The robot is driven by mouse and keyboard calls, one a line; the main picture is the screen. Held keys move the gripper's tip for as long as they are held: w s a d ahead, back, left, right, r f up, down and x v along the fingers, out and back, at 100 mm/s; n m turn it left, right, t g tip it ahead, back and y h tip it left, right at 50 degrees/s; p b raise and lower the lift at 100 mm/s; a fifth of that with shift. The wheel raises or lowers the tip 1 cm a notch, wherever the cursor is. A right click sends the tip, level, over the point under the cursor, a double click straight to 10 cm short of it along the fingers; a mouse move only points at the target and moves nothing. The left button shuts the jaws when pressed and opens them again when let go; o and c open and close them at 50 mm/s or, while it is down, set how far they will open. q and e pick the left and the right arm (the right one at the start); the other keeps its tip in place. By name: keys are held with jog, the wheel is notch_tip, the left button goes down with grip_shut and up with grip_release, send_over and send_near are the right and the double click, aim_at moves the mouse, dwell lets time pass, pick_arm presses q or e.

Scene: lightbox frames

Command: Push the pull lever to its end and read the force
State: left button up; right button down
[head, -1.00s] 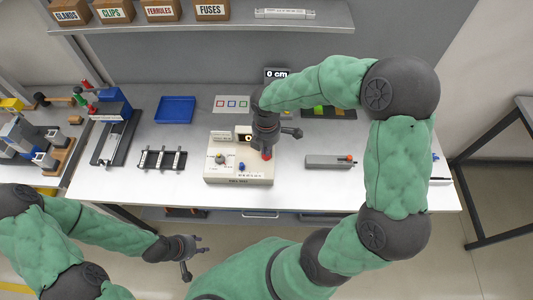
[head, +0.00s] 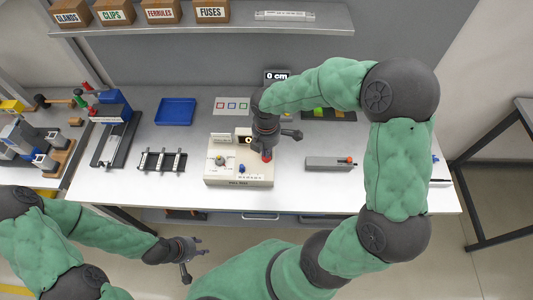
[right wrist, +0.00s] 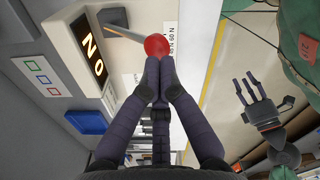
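The pull tester is a cream box (head: 225,181) labelled on its front, on the bench in the head view. Its lever is a grey rod with a red ball end (right wrist: 157,45); the ball (head: 267,156) also shows in the head view. My right gripper (right wrist: 161,72) is shut, its fingertips together right at the ball, apparently touching it, not around it. The tester's dark display (right wrist: 88,45) shows a lit 0 and N in the right wrist view. My left gripper (head: 195,257) is open and empty in front of the bench; it also shows in the right wrist view (right wrist: 247,92).
A blue tray (head: 176,111) and a small rack (head: 163,160) stand left of the tester. A separate display behind reads 0 cm (head: 277,75). Bare bench lies between these things.

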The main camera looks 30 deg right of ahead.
jog(key=shift+f, duration=0.2)
jog(key=shift+s+a+f+b, duration=0.15)
jog(key=shift+s+f+b, duration=0.1)
jog(key=shift+f+b, duration=0.7)
jog(key=shift+s+a+f+b, duration=0.1)
jog(key=shift+s+f+b, duration=0.15)
jog(key=shift+f+b, duration=0.75)
jog(key=shift+s+a+f+b, duration=0.2)
jog(key=shift+f+b, duration=0.3)
jog(key=shift+f, duration=0.85)
jog(key=shift+r, duration=0.1)
notch_tip(320, 180, up, 9)
jog(key=s+a+p, duration=0.1)
jog(key=s+p, duration=0.1)
jog(key=p, duration=0.6)
jog(key=shift+s+a, duration=0.25)
jog(key=shift+s, duration=0.05)
